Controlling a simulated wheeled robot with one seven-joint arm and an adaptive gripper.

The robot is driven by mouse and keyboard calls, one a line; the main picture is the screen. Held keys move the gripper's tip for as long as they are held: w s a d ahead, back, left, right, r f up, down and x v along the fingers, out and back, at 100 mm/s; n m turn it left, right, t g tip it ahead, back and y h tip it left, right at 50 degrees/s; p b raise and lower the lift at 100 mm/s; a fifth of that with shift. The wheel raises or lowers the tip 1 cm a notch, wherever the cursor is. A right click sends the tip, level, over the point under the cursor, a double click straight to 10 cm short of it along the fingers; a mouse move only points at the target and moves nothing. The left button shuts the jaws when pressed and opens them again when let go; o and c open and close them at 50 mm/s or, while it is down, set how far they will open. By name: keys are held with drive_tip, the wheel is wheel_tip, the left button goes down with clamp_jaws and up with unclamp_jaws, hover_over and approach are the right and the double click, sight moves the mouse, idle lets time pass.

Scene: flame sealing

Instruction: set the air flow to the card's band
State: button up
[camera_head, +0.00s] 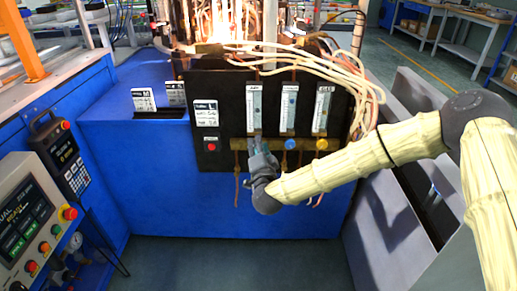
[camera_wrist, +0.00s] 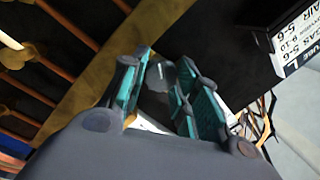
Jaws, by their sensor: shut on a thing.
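The black panel (camera_head: 228,91) carries three upright flow tubes. The left tube (camera_head: 254,105) seems labelled AIR; its float reading is too small to tell. My gripper (camera_head: 257,146) is at the valve under this left tube and hides it in the head view. In the wrist view my gripper (camera_wrist: 163,78) has its teal pads on either side of a grey knob (camera_wrist: 160,74) and is shut on it. The card (camera_head: 206,113) is on the panel's left; it also shows tilted in the wrist view (camera_wrist: 297,42), where the AIR line seems to read 5-6.
A blue knob (camera_head: 290,144) and a yellow knob (camera_head: 321,143) sit close to the right on the brass manifold (camera_head: 238,144). A red button (camera_head: 211,146) is below the card. Pale hoses (camera_head: 345,72) loop over the panel's top right. Flames (camera_head: 215,42) burn behind the panel.

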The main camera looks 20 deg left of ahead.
drive_tip(key=o, duration=1)
drive_tip(key=v, duration=1.2)
drive_tip(key=shift+d+r, duration=0.1)
